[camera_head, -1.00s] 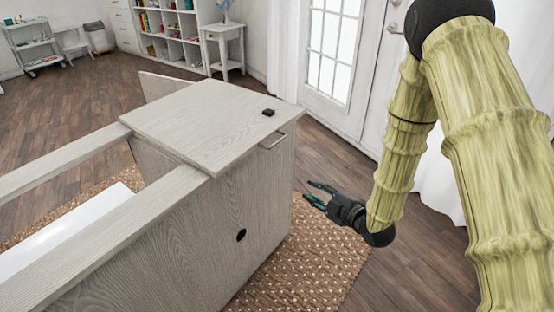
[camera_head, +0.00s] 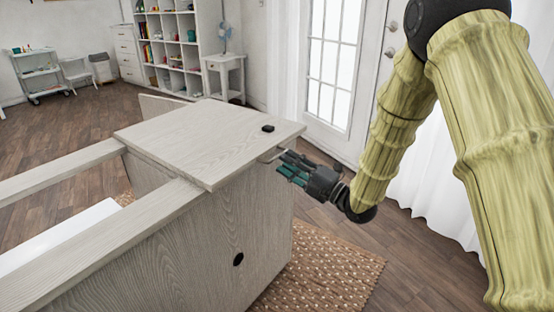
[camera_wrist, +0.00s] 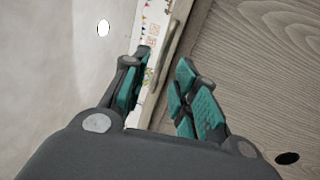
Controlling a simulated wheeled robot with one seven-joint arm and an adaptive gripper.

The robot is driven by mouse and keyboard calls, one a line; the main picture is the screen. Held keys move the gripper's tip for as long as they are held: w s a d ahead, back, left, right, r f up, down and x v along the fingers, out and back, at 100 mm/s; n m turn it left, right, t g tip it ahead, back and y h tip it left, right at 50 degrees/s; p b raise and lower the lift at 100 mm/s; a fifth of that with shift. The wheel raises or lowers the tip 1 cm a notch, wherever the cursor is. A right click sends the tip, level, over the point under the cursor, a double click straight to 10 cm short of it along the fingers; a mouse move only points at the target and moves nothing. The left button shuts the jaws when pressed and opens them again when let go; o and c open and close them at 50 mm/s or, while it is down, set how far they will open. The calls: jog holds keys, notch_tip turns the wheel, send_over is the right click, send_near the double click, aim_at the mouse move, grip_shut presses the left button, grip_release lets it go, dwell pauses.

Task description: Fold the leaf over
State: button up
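The leaf (camera_head: 200,145) is a pale wood-grain panel lying flat on top of the sewing cabinet (camera_head: 205,235). A thin bar handle (camera_head: 277,151) sticks out at its right edge. My gripper (camera_head: 287,168) is beside the cabinet's right end, with its teal-padded fingers close to the handle. In the wrist view my gripper (camera_wrist: 165,80) has its fingers apart, with nothing visibly held between them. The cabinet's wood side (camera_wrist: 250,70) fills the right of that view.
A woven rug (camera_head: 330,270) lies below. A glass door (camera_head: 335,60) stands behind, with clear floor before it.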

aim_at(277, 157)
jog(key=shift+x, duration=2.35)
jog(key=shift+c, duration=0.2)
grip_shut()
